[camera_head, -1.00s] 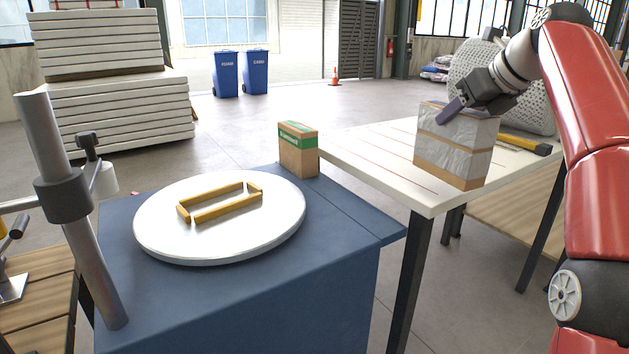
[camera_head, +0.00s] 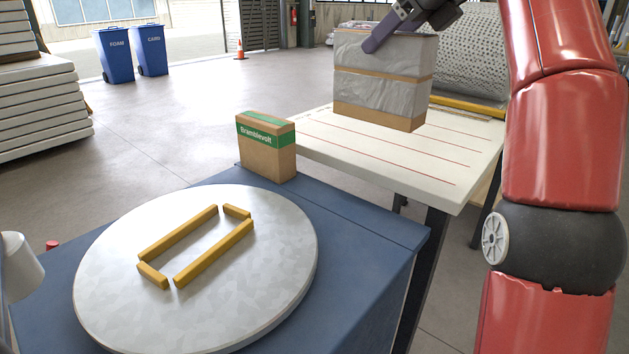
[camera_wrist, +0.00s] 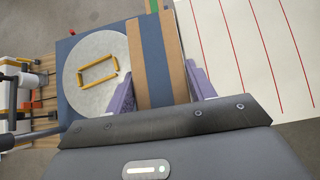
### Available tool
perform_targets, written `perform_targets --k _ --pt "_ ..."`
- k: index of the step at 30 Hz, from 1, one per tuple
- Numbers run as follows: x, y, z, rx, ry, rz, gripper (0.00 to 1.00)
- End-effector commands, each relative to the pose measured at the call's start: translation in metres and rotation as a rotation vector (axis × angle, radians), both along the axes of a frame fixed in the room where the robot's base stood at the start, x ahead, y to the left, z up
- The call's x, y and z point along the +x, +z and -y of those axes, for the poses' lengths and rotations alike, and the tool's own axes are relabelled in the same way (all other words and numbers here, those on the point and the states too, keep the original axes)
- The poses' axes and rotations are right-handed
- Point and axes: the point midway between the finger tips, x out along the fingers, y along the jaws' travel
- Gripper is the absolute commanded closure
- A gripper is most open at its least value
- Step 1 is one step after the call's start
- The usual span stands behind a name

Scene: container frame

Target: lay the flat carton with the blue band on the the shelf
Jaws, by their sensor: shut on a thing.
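I cannot make out a clear shelf in the head view.
A blue bench (camera_head: 345,240) carries a round metal turntable (camera_head: 120,250) with a yellow bar frame (camera_head: 215,255). A brown box with a green band (camera_head: 267,160) stands at its back edge, near the white table. A large mesh-covered roll (camera_head: 465,60) lies behind the table.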

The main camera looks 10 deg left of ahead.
Motion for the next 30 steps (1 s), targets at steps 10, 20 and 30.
perform_targets --k 10,20,30 --pt "-0.002 -0.066 0.003 0.001 0.004 -0.001 0.99" --pt "-0.002 -0.144 0.003 0.001 0.004 0.0 0.99" --pt "-0.001 -0.171 0.003 0.001 0.004 0.002 0.99"
